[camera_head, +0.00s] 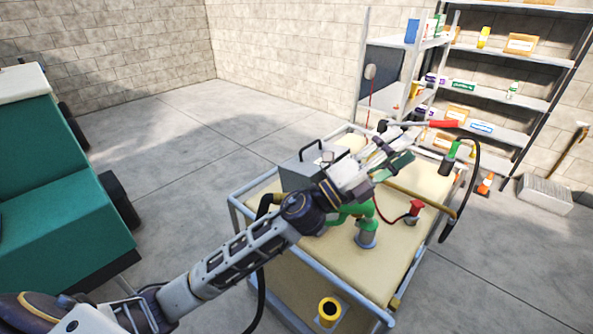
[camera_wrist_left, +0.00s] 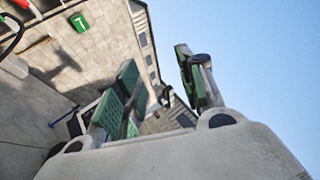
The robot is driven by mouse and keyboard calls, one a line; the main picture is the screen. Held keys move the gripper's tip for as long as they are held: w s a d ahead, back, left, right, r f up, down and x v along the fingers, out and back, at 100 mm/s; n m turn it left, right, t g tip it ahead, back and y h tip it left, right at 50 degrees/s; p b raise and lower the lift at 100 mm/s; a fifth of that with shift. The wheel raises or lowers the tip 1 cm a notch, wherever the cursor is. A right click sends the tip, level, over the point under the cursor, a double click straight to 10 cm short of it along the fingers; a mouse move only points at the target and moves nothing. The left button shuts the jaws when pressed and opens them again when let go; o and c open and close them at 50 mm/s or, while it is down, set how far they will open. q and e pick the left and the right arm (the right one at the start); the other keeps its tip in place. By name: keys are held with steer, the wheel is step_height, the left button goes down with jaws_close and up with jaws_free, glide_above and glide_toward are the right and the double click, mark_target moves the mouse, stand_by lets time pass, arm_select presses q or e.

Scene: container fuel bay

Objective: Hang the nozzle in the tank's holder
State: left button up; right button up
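My left gripper (camera_head: 397,147) reaches over the far half of the beige tank (camera_head: 388,262). In the left wrist view its two green-padded fingers (camera_wrist_left: 160,85) are spread, with nothing visible between them. A long piece with a red grip (camera_head: 442,123) shows just beyond the fingertips. A green fitting (camera_head: 455,149) with a black hose (camera_head: 478,178) stands at the tank's far right corner. I cannot tell for certain which of these is the nozzle. A yellow-rimmed open cup (camera_head: 328,311) at the tank's near end looks like the holder. My right gripper is out of view.
A grey box with a handle (camera_head: 308,163), a green pump-like fitting (camera_head: 366,236) and a red cap (camera_head: 416,207) are on the tank top. Shelves (camera_head: 500,98) stand behind. A teal vehicle (camera_head: 62,215) is at left. The floor between is clear.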

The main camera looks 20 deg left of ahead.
arm_select(q)
steer(key=s+d+f+m+g+h, duration=0.25)
steer(key=s+d+m+g, duration=0.35)
steer(key=m+g, duration=0.75)
step_height(320, 180, down, 10)
steer(key=w+a+m+g+y, duration=0.2)
steer(key=m+y, duration=0.5)
steer(key=y, duration=0.1)
steer(key=w+a+y, duration=0.3)
steer(key=a+y, duration=0.1)
steer(key=a, duration=0.5)
steer(key=w+a+f+t+y, duration=0.1)
steer(key=w+a+y, duration=0.1)
steer(key=a+y, duration=0.3)
steer(key=w+a+f+y, duration=0.1)
steer(key=w+a+y, duration=0.2)
steer(key=a, duration=1)
steer(key=shift+w+y, duration=0.3)
steer(key=shift+y, duration=0.45)
steer(key=shift+t, duration=0.25)
steer(key=shift+f, duration=0.15)
